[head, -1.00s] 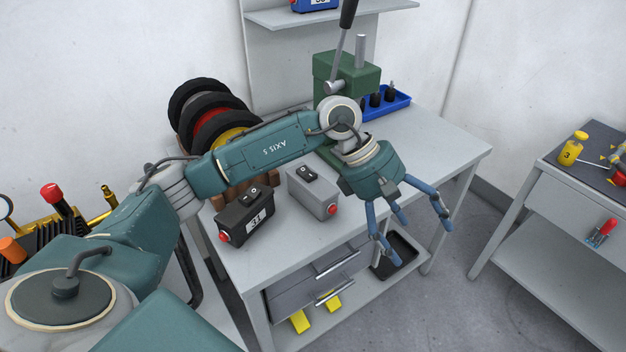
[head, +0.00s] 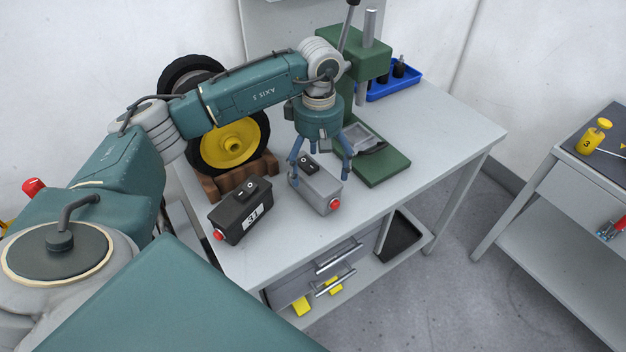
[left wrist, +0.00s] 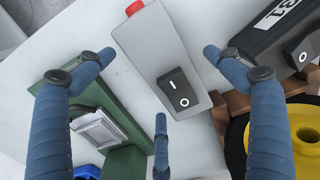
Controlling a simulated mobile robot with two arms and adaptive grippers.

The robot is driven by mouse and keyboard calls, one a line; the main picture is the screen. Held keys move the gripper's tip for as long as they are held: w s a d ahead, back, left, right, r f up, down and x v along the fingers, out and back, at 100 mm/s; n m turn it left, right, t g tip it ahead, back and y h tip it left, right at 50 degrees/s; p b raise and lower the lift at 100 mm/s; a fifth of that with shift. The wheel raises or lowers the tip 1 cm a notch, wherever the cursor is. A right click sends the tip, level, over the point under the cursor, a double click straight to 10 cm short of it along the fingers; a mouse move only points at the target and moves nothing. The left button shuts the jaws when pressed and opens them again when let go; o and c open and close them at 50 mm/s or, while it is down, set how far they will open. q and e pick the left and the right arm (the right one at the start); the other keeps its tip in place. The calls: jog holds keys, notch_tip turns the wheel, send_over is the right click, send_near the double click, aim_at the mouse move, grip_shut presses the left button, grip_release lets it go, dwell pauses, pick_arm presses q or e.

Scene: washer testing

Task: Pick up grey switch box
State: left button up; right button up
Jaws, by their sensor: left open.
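The grey switch box (head: 318,190) lies on the workbench, with a black rocker switch on top and a red button on its front right end. My left gripper (head: 320,170) points down over it, its blue fingers spread around the box and open. In the left wrist view the grey box (left wrist: 150,50) is between the fingers of the left gripper (left wrist: 165,85), with visible gaps on the sides. I cannot tell how far the fingertips are above the bench. My right gripper is not in view.
A black switch box (head: 240,212) marked 31 stands left of the grey one. A green press (head: 378,165) stands close on the right. A yellow-hubbed wheel (head: 228,146) in a wooden rack is behind. The front right of the bench (head: 440,145) is clear.

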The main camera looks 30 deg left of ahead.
pick_arm(q)
notch_tip(320, 180, down, 4)
jog(key=shift+a+r+p, duration=0.1)
jog(key=shift+r+p, duration=0.15)
jog(key=shift+p, duration=0.35)
jog(key=shift+f, duration=0.3)
jog(key=shift+c, duration=1)
jog(key=c, duration=1.3)
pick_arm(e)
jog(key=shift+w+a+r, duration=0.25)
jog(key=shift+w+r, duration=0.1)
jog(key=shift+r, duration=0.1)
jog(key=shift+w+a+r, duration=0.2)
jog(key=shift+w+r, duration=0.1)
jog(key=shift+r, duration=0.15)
pick_arm(q)
jog(key=shift+w+r, duration=0.1)
jog(key=shift+r, duration=0.1)
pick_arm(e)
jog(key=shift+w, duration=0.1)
